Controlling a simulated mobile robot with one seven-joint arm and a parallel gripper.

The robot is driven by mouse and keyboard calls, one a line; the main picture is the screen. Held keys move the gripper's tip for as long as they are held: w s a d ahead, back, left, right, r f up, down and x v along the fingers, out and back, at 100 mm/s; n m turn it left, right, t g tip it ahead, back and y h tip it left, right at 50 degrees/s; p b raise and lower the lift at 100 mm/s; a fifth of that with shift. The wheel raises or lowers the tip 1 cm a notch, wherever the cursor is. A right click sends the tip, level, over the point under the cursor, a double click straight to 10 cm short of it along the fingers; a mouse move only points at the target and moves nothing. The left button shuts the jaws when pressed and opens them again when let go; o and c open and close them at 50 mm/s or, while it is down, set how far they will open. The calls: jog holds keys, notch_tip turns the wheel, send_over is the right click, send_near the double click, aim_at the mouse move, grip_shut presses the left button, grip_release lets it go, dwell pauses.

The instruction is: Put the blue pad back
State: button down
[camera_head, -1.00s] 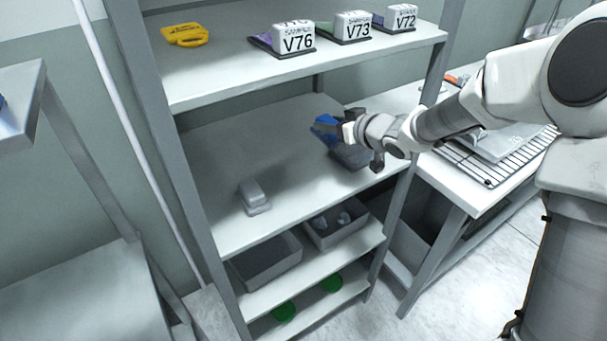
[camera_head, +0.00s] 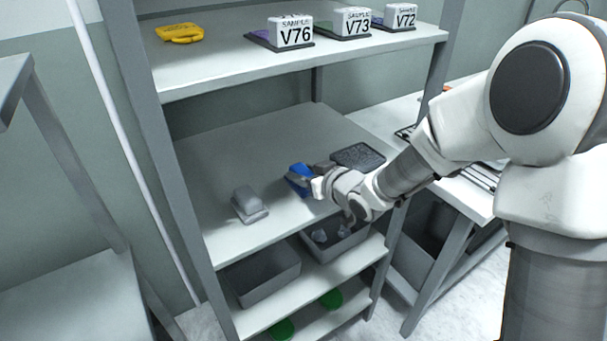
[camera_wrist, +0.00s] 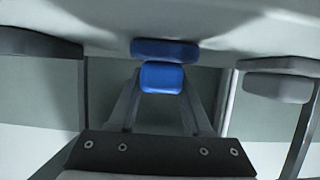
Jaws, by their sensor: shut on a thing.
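The blue pad (camera_head: 298,176) is held in my gripper (camera_head: 309,179) over the middle shelf, between a grey pad and a dark tray. In the wrist view the blue pad (camera_wrist: 162,77) sits between my fingertips (camera_wrist: 163,88), with a darker blue part above a brighter blue part. My gripper is shut on it. Whether its underside touches the shelf cannot be told. The grey pad (camera_head: 249,204) rests on the shelf to the left; it also shows at right in the wrist view (camera_wrist: 278,86). The dark flat tray (camera_head: 360,156) lies empty on the right.
The middle shelf (camera_head: 232,150) is bare toward the back. The upper shelf (camera_head: 210,75) holds a yellow case (camera_head: 180,33) and labelled sample blocks (camera_head: 291,33). Grey bins (camera_head: 263,277) stand below. A shelf post (camera_head: 160,150) bounds the left side.

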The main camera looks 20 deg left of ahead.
jog(key=shift+f, duration=0.15)
jog(key=shift+c, duration=1.7)
grip_release()
